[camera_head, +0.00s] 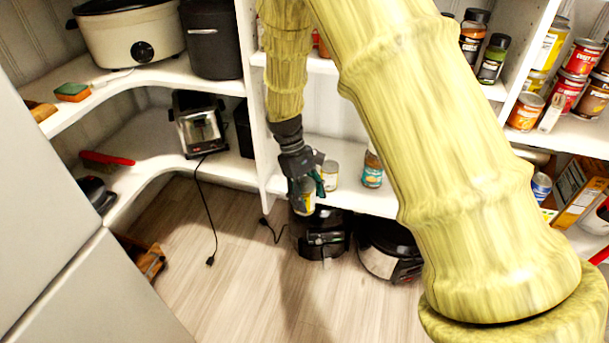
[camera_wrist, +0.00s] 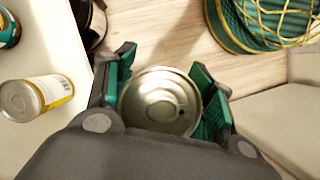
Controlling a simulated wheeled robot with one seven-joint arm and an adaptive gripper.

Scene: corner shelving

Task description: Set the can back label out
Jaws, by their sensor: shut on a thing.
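My gripper (camera_head: 307,187) is shut on a can (camera_head: 305,203) and holds it over the floor, just in front of the low white shelf (camera_head: 345,200). The can shows a yellowish label in the head view; the wrist view looks down on its silver lid (camera_wrist: 160,101) between the green finger pads. Its label is hidden in the wrist view, so which side faces out cannot be told. A white and yellow can (camera_wrist: 37,97) stands on the shelf to the left in the wrist view, its barcode side partly showing; it also shows behind the gripper in the head view (camera_head: 330,176).
A teal-labelled jar (camera_head: 372,170) stands on the same shelf, right of the white and yellow can. Black appliances (camera_head: 322,238) sit on the floor below. A shelf upright (camera_head: 252,130) rises left of the arm.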

